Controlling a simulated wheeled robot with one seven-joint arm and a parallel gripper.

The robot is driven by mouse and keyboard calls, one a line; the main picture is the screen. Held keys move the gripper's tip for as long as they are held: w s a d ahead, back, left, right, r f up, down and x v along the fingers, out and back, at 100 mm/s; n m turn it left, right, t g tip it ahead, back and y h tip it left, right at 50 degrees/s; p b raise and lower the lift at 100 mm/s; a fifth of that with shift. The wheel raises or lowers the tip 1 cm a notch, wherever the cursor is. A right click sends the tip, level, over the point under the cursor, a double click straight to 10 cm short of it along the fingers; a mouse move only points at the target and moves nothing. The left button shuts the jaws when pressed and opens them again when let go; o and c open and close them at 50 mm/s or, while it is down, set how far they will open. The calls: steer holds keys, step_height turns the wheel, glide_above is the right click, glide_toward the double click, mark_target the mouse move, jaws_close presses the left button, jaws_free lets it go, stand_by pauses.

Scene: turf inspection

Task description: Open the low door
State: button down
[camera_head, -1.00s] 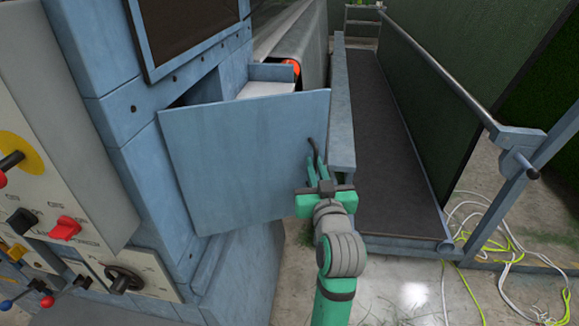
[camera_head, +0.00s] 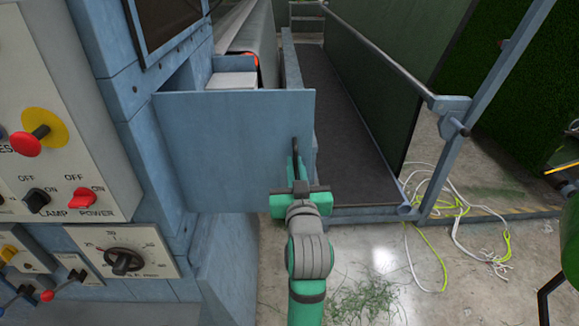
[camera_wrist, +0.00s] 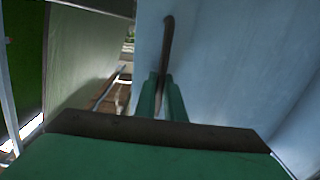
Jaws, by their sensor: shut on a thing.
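The low door (camera_head: 235,135) is a flat blue panel on the side of the blue machine, swung out from the cabinet with a gap showing behind its top edge. Its dark bar handle (camera_head: 295,150) is near the right edge of the panel. My green gripper (camera_head: 297,172) is at the handle, its fingers shut on it. In the wrist view the handle (camera_wrist: 167,45) rises from between my two fingers (camera_wrist: 161,98), with the door's blue face (camera_wrist: 230,60) close behind and to the right.
A control panel (camera_head: 60,110) with knobs and switches is on the left. A dark walkway (camera_head: 345,130) with a railing runs away behind the door. Loose white and yellow cables (camera_head: 455,215) and grass clippings (camera_head: 365,305) lie on the concrete floor to the right.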

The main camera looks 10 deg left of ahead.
steer(key=shift+s, duration=0.25)
steer(key=c, duration=2.1)
jaws_free()
steer(key=shift+w, duration=0.15)
